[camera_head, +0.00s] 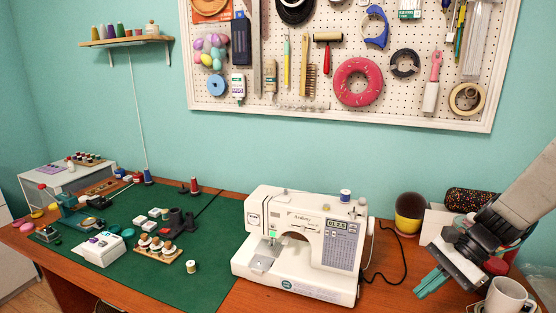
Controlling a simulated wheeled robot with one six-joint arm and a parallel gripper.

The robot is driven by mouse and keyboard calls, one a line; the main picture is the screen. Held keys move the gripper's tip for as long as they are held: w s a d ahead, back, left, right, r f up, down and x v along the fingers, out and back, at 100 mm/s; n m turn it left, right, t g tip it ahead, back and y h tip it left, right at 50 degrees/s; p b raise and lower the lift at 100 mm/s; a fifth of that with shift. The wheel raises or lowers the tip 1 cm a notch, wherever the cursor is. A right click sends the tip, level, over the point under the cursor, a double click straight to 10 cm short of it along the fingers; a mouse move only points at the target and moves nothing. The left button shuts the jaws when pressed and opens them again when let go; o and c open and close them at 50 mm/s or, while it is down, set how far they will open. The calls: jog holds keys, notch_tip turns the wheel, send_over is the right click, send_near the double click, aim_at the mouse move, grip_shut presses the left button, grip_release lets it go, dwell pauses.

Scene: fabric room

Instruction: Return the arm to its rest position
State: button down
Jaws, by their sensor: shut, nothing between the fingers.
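My gripper (432,283) is at the right side of the head view, at the end of my grey arm, which comes in from the right edge. Its green-tipped fingers are together with nothing between them. They point down and to the left above the right part of the wooden desk (395,295). The fingers are just left of a white mug (508,297) and right of the white sewing machine (303,243). I cannot tell the exact gap to the desk.
A black cable (381,262) lies beside the sewing machine. A green mat (150,283) with several small sewing items covers the left. A pegboard (300,105) hangs behind.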

jog(key=s+a+r+n+t+h, duration=0.1)
jog(key=s+a+r+n+h, duration=0.1)
jog(key=s+r+n+h, duration=0.2)
jog(key=s+a+r+n+t+h, duration=0.1)
jog(key=s+a+r+n+h, duration=0.2)
jog(key=s+r+n, duration=0.6)
jog(key=s+r, duration=0.1)
jog(key=s, duration=0.3)
jog(key=shift+s+a+r+n+h, duration=0.2)
jog(key=shift+s+a+n+h, duration=0.15)
jog(key=shift+s+n+h, duration=0.05)
